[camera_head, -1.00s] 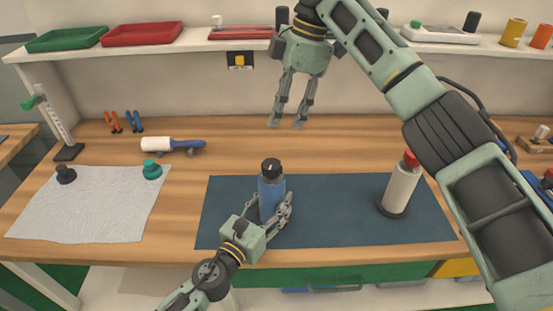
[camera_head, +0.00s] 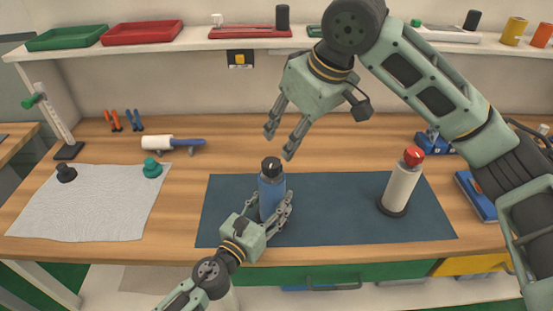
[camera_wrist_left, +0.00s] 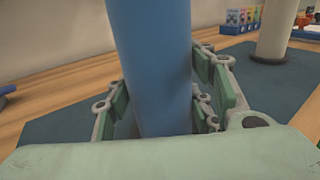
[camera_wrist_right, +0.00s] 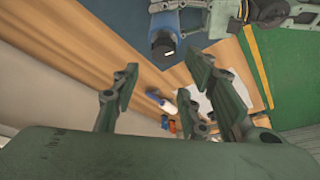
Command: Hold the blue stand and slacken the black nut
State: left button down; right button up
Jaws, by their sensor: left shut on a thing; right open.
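The blue stand (camera_head: 272,197) stands upright on the dark blue mat (camera_head: 330,214), with the black nut (camera_head: 271,167) on its top. My left gripper (camera_head: 276,216) is shut around the lower part of the stand; the left wrist view also shows the stand (camera_wrist_left: 158,70) between its fingers. My right gripper (camera_head: 279,141) is open and empty, above and behind the nut in the head view. In the right wrist view the black nut (camera_wrist_right: 164,42) lies beyond the open fingers (camera_wrist_right: 165,92), apart from them.
A white stand with a red top (camera_head: 402,184) stands on the mat at the right. A grey cloth (camera_head: 95,205) with a black and a teal knob lies at the left. A lint roller (camera_head: 160,143) lies behind. A shelf (camera_head: 190,40) with trays spans the back.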

aim_at(275, 162)
jog(key=x, duration=1.1)
jog(key=shift+w+r, duration=0.1)
jog(key=shift+c, duration=0.2)
